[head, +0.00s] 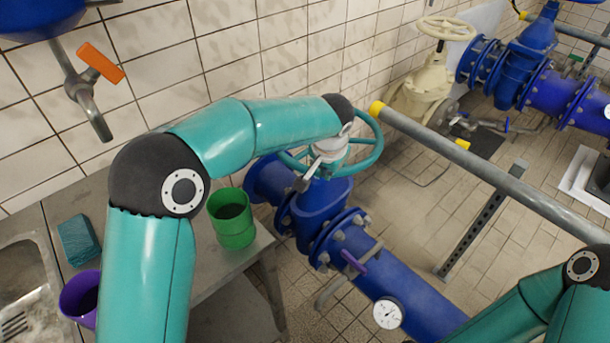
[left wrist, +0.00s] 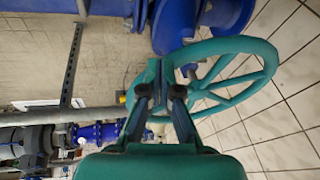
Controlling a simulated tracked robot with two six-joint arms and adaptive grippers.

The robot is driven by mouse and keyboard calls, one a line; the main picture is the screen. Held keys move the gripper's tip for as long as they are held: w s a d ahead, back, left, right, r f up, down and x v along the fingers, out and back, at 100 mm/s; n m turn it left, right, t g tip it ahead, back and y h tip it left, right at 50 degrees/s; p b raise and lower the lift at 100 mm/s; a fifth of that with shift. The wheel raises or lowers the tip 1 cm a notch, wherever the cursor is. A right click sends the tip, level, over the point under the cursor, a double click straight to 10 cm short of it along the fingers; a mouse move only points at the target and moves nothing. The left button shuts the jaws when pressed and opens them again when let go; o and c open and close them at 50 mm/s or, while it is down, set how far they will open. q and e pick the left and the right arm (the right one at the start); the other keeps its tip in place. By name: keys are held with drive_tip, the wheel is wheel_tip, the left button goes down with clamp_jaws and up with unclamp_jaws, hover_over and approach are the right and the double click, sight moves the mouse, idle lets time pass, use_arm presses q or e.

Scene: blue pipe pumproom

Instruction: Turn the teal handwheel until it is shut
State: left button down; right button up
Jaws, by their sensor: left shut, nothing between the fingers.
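The teal handwheel (head: 379,143) sits on top of the blue valve (head: 320,205), in the middle of the head view. My left arm reaches over it from the left and hides part of its rim and spokes. My left gripper (head: 303,184) points down at the wheel's near left side. In the left wrist view the handwheel (left wrist: 238,46) fills the upper right, and the shut fingertips of the gripper (left wrist: 158,70) are right by its rim and a spoke. I cannot tell whether they touch it. Nothing shows between the fingers. My right gripper is out of view.
A grey rail with a yellow end (head: 480,170) runs close right of the wheel. A green cup (head: 232,222) and a purple cup (head: 80,297) stand on the bench at left. A cream valve (head: 425,85) stands behind. A gauge (head: 388,312) sits on the blue pipe.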

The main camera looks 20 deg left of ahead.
use_arm(q)
wheel_tip(320, 180, up, 7)
drive_tip(key=w+a+t+y+b, duration=0.1)
drive_tip(key=y+b, duration=0.1)
drive_tip(key=w+a+f+p, duration=0.1)
drive_tip(key=w+a+f, duration=0.4)
drive_tip(key=f, duration=0.4)
drive_tip(key=shift+w+a+f+n, duration=0.3)
drive_tip(key=shift+w+a+n, duration=0.1)
drive_tip(key=shift+w, duration=0.15)
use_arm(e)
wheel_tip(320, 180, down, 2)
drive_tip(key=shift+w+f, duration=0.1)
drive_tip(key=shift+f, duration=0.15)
